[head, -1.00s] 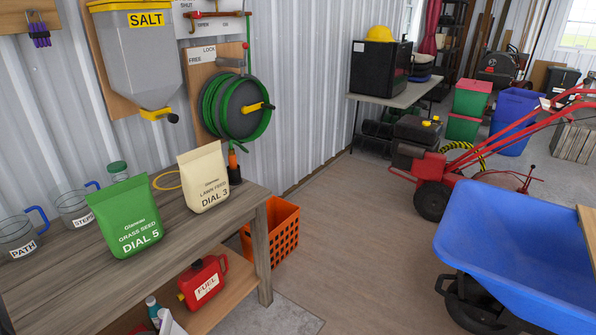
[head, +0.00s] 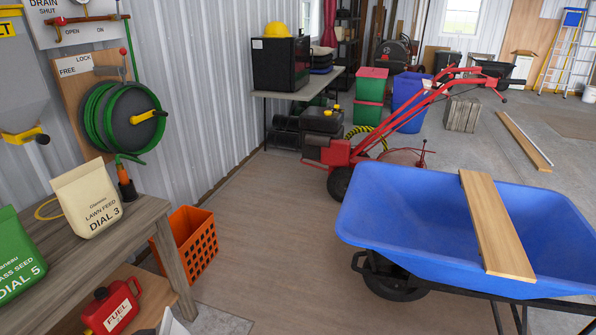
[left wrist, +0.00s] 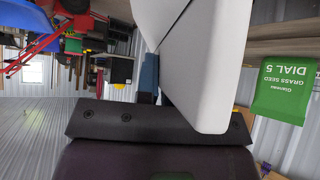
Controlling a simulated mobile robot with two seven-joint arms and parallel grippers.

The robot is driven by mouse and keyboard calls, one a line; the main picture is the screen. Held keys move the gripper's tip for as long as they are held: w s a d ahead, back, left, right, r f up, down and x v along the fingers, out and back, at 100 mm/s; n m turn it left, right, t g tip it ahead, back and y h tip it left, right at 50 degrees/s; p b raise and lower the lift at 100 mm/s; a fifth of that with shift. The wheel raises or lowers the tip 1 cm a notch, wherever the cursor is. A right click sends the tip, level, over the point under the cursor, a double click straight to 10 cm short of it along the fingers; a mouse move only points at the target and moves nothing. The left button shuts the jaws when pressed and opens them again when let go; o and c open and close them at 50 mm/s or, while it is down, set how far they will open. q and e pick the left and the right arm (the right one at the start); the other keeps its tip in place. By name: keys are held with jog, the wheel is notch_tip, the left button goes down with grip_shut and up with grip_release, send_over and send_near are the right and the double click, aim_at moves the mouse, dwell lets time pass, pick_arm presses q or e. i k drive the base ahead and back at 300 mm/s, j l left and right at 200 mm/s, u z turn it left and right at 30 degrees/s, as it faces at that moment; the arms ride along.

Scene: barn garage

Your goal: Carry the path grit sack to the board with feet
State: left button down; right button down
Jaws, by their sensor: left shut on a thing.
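My left gripper (left wrist: 148,80) is seen close up in the left wrist view and is shut on a large pale white-and-grey thing (left wrist: 210,65). Its shape fits the path grit sack, but no label shows and most of it runs out of frame. I cannot make out a board with feet for certain. My right gripper is not in view.
The workbench (head: 110,245) at left bears a cream lawn feed sack (head: 88,200) and a green grass seed sack (head: 15,258). An orange crate (head: 187,245) stands beside it. A red tiller (head: 345,155) stands behind the wheelbarrow. The floor (head: 265,240) between bench and wheelbarrow is clear.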

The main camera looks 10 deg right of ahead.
aim_at(500, 241)
jog(key=l+z, duration=0.3)
jog(key=l, duration=0.2)
jog(key=i+l+z, duration=0.15)
jog(key=l+z, duration=0.2)
jog(key=l, duration=0.3)
jog(key=i+l+z, duration=0.15)
jog(key=l, duration=0.15)
jog(key=i+l, duration=0.1)
jog(key=l, duration=0.25)
jog(key=i+l, duration=0.1)
jog(key=l, duration=0.25)
jog(key=i+l, duration=0.1)
jog(key=l, duration=0.25)
jog(key=i+l, duration=0.1)
jog(key=l, duration=0.2)
jog(key=z, duration=0.05)
